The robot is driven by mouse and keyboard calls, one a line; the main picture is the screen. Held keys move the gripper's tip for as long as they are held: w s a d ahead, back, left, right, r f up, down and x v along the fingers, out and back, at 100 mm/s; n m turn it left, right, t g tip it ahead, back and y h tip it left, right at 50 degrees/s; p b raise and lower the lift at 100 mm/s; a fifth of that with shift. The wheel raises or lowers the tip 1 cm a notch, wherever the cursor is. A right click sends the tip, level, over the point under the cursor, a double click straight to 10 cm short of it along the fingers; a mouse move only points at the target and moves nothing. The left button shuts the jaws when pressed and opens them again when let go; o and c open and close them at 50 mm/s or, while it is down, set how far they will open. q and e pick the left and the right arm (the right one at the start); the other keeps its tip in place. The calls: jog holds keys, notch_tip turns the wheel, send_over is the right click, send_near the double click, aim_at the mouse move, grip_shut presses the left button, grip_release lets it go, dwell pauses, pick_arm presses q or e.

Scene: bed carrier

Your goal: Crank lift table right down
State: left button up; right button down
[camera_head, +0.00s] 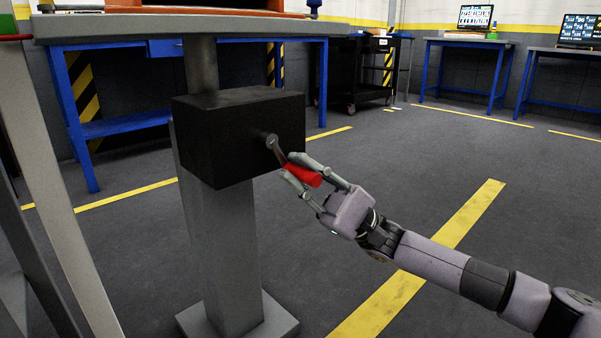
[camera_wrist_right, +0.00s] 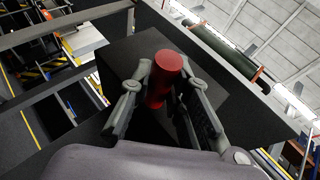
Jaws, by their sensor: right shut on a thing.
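The lift table (camera_head: 200,27) stands on a grey column (camera_head: 222,245) with a black crank box (camera_head: 228,135) under its top. A metal crank arm (camera_head: 275,147) comes out of the box's right side and ends in a red handle (camera_head: 303,172). My right gripper (camera_head: 290,167) is shut on the red handle, with one finger on each side. In the right wrist view the red handle (camera_wrist_right: 164,78) sits between the fingers in front of the black box (camera_wrist_right: 205,110). My left gripper is not in view.
A grey frame leg (camera_head: 55,170) stands at the left. Blue workbenches (camera_head: 110,125) and a black cart (camera_head: 357,75) are behind. Desks with screens (camera_head: 475,17) stand at the back right. The floor (camera_head: 420,150) around my right arm is clear, with yellow lines.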

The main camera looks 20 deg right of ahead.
jog(key=c, duration=1.5)
grip_release()
jog(key=v, duration=1.2)
